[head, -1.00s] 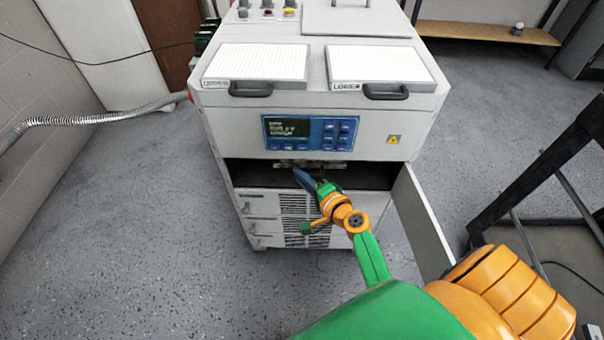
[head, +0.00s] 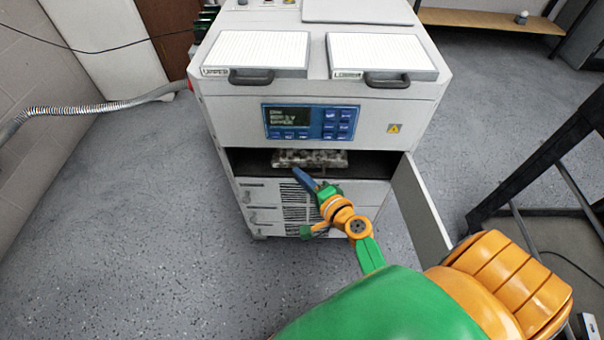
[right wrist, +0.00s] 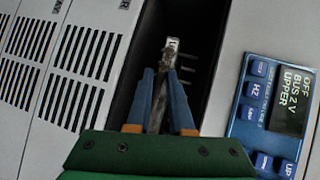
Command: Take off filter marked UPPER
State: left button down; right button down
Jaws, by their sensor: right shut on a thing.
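A dirty grey filter (head: 310,159) shows in the open bay of the white cabinet (head: 240,125), below the display panel. My right gripper (head: 297,172) reaches into the bay at the filter's front. In the right wrist view, its two blue fingers (right wrist: 168,75) are shut on the grey dirty filter (right wrist: 166,58), seen edge-on. A white label (right wrist: 173,44) sits at its far end, with only part of its lettering visible. The clean white filter marked UPPER (head: 258,52) lies on the cabinet top at left. My left gripper is not in view.
A clean filter marked LOWER (head: 382,55) lies at right on the top. The bay door (head: 420,215) stands open at the right, close to my right arm. The display (right wrist: 294,92) reads OFF, BUS 2 V, UPPER. A dark frame (head: 540,160) stands far right.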

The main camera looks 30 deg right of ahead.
jog(key=s+a+b, duration=0.1)
jog(key=s+a, duration=0.2)
jog(key=s, duration=0.3)
jog(key=shift+a, duration=0.3)
dwell(1.2)
jog(key=s+a, duration=0.1)
jog(key=s+a+b, duration=0.1)
jog(key=s, duration=0.1)
jog(key=s+a+b, duration=0.1)
jog(key=shift+s, duration=0.15)
dwell(0.3)
